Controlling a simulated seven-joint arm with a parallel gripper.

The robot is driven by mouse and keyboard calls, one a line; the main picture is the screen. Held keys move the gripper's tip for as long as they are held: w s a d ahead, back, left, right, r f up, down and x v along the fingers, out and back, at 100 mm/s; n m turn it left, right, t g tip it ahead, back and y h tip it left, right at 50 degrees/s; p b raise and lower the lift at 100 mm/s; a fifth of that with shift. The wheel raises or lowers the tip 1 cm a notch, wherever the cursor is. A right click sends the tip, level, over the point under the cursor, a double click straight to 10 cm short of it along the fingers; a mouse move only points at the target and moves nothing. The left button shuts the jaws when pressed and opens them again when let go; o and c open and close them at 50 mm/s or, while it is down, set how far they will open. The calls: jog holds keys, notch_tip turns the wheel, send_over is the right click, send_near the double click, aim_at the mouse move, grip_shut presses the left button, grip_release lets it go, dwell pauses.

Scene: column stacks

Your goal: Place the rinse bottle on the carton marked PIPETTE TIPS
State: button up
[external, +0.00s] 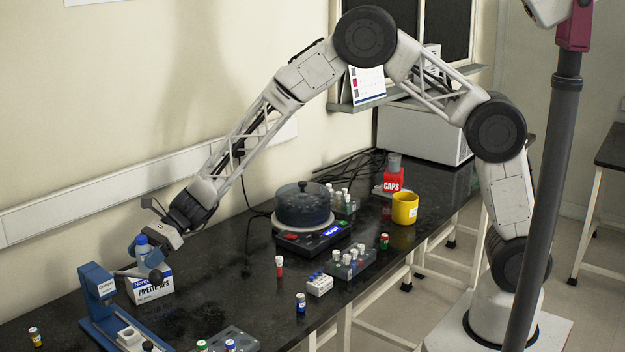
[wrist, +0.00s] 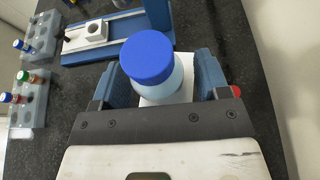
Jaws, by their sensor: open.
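The rinse bottle (external: 143,251), pale blue with a blue cap, stands upright at the top of the white and blue carton marked PIPETTE TIPS (external: 152,288) in the external view. In the wrist view the bottle (wrist: 150,62) is seen from above, with a white patch of the carton (wrist: 182,92) beside it. My gripper (external: 148,264) is open, with its fingers on either side of the bottle. The wrist view shows my gripper (wrist: 158,80) with the bottle between its blue fingers. The bottle's base is hidden, so its contact with the carton cannot be seen clearly.
A blue stand (external: 98,285) is close to the carton's left. Tube racks (external: 350,263), loose vials and a centrifuge (external: 303,206) sit to the right. A red CAPS carton (external: 393,180) and yellow cup (external: 405,208) are farther back. The wall lies behind the bench.

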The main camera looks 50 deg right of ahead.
jog(key=v, duration=1.2)
dwell(0.7)
jog(key=s+d+r+n+h, duration=0.3)
jog(key=s+d+r+n, duration=0.2)
jog(key=s+d+r, duration=0.5)
jog(key=s+d+r+n+h, duration=0.2)
jog(key=s+d+r+n, duration=0.35)
jog(key=d, duration=0.75)
jog(key=s+d+r+n+t+h, duration=0.1)
jog(key=s+d+n+h, duration=0.2)
jog(key=s+d, duration=0.8)
jog(key=s+d+r+n+t+h, duration=0.1)
jog(key=s+d+n+h, duration=0.3)
jog(key=s+d, duration=0.7)
jog(key=s+h, duration=0.1)
jog(key=s, duration=0.5)
jog(key=shift+s+d+r+t+h, duration=0.25)
jog(key=shift+d+t+h, duration=0.05)
jog(key=shift+d, duration=0.1)
